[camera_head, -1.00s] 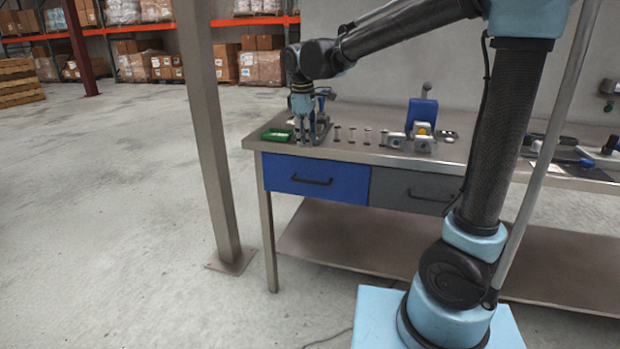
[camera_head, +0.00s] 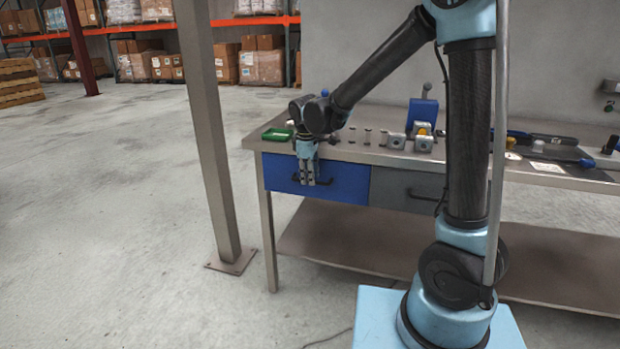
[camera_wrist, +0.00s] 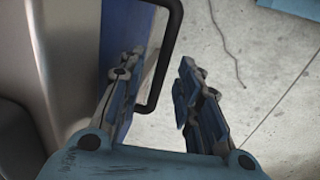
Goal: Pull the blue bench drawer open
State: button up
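The blue bench drawer (camera_head: 345,183) is at the left end of the bench front and looks shut. Its black handle (camera_head: 325,181) is partly hidden behind my gripper in the head view. My gripper (camera_head: 307,183) points down in front of the drawer face. In the wrist view my gripper (camera_wrist: 160,85) is open, its two fingers apart. The black handle (camera_wrist: 155,105) shows there between the fingers, nearer the left finger. The drawer's blue front (camera_wrist: 122,30) is on the left, partly covered by that finger. I cannot tell whether the finger touches the handle.
A grey drawer (camera_head: 408,189) is right of the blue one. A steel post (camera_head: 212,150) stands left of the bench. The floor in front is open.

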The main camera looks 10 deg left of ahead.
jog(key=shift+w+f, duration=0.1)
jog(key=shift+f, duration=0.35)
grip_shut()
